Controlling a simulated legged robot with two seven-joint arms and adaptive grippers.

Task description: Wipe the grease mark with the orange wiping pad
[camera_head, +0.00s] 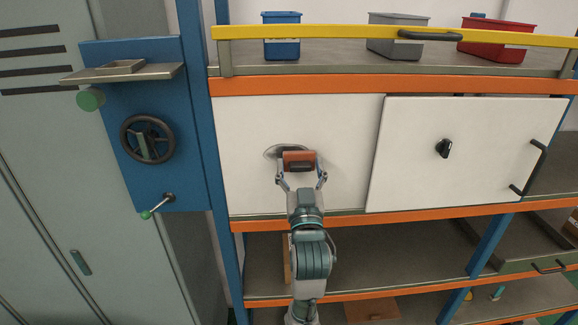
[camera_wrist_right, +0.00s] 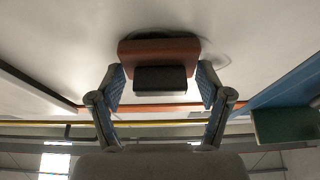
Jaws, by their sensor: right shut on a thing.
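The orange wiping pad (camera_head: 299,156) has a dark grip block on its near side and sits at the white panel (camera_head: 245,130). My right gripper (camera_head: 301,177) is shut on the pad. In the right wrist view the pad (camera_wrist_right: 158,51) lies between the two fingers (camera_wrist_right: 159,85), its face toward the white surface. The grease mark (camera_head: 273,152) is a grey smear on the panel, showing at the left of the pad and partly hidden behind it. It also shows as a faint dark curve in the right wrist view (camera_wrist_right: 218,48). My left gripper is not in view.
A white door (camera_head: 470,152) with a black knob (camera_head: 443,149) and black handle stands at the right. A blue panel at the left carries a handwheel (camera_head: 147,139) and a green-tipped lever (camera_head: 158,207). Bins stand on the shelf above, behind a yellow rail (camera_head: 330,33).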

